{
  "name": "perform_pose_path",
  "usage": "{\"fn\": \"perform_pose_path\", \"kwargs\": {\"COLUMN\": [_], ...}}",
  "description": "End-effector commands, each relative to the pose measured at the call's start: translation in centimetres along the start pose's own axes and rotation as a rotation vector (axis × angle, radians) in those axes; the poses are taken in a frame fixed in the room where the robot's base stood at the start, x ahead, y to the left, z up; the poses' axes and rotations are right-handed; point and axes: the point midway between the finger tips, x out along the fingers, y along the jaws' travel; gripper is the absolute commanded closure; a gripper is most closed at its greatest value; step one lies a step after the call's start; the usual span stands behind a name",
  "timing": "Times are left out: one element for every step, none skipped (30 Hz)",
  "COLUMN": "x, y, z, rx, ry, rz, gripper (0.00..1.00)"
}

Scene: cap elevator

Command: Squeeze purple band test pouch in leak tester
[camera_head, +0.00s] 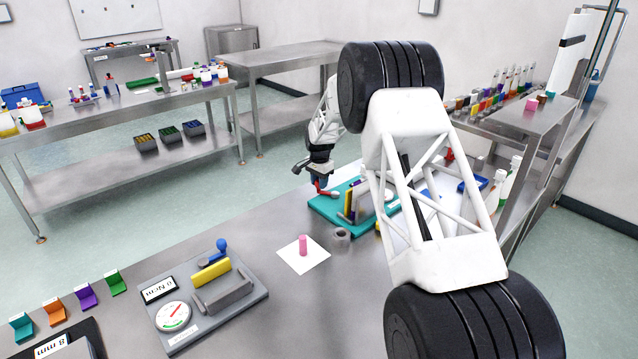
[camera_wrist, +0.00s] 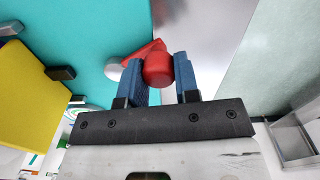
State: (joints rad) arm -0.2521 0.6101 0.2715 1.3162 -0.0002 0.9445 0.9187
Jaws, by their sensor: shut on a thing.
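The teal-based device (camera_head: 330,210), which looks like the leak tester, stands on the steel bench. It carries an upright yellow plate (camera_head: 349,201), with a narrow purple piece (camera_head: 358,197) beside it that may be the pouch's band. The pouch itself cannot be made out clearly. My gripper (camera_head: 319,178) is at the left side of the teal base. In the wrist view its blue fingers (camera_wrist: 158,80) are closed on the red rounded end of a lever (camera_wrist: 157,68). The yellow plate also shows in the wrist view (camera_wrist: 28,95), left of the fingers.
A pink cylinder (camera_head: 303,244) stands on a white square. A grey gauge device (camera_head: 212,300) with a yellow plate and blue knob stands front left. Several coloured holders (camera_head: 85,295) line the left. My arm hides part of the bench at right. Open bench lies below the white square.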

Motion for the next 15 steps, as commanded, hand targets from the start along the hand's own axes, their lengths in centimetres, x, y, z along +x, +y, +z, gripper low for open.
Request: {"fn": "perform_pose_path", "kwargs": {"x": [-0.17, -0.17, -0.17, -0.17, -0.17, -0.17, -0.18, -0.18, -0.18, -0.19, -0.19, -0.19, -0.17, -0.17, -0.14], "y": [-0.04, -0.04, -0.05, -0.05, -0.05, -0.05, -0.05, -0.05, -0.05, -0.05, -0.06, -0.05, -0.05, -0.04, -0.04], "z": [-0.11, -0.12, -0.12, -0.13, -0.13, -0.13, -0.14, -0.14, -0.14, -0.15, -0.15, -0.15, -0.15, -0.14, -0.12], "rx": [0.004, 0.004, 0.005, 0.005, 0.005, 0.005, 0.005, 0.004, 0.004, 0.004, 0.004, 0.004, 0.004, 0.004, 0.004], "ry": [0.002, 0.002, 0.002, 0.002, 0.002, 0.002, 0.002, 0.002, 0.002, 0.002, 0.002, 0.002, 0.002, 0.002, 0.002], "rz": [-0.002, -0.002, -0.002, -0.002, -0.002, -0.003, -0.003, -0.003, -0.003, -0.003, -0.003, -0.003, -0.003, -0.003, -0.002], "gripper": [1.0, 1.0, 1.0, 1.0, 1.0, 1.0, 1.0, 1.0, 1.0, 1.0, 0.68, 0.61, 0.57, 0.52, 0.46]}}
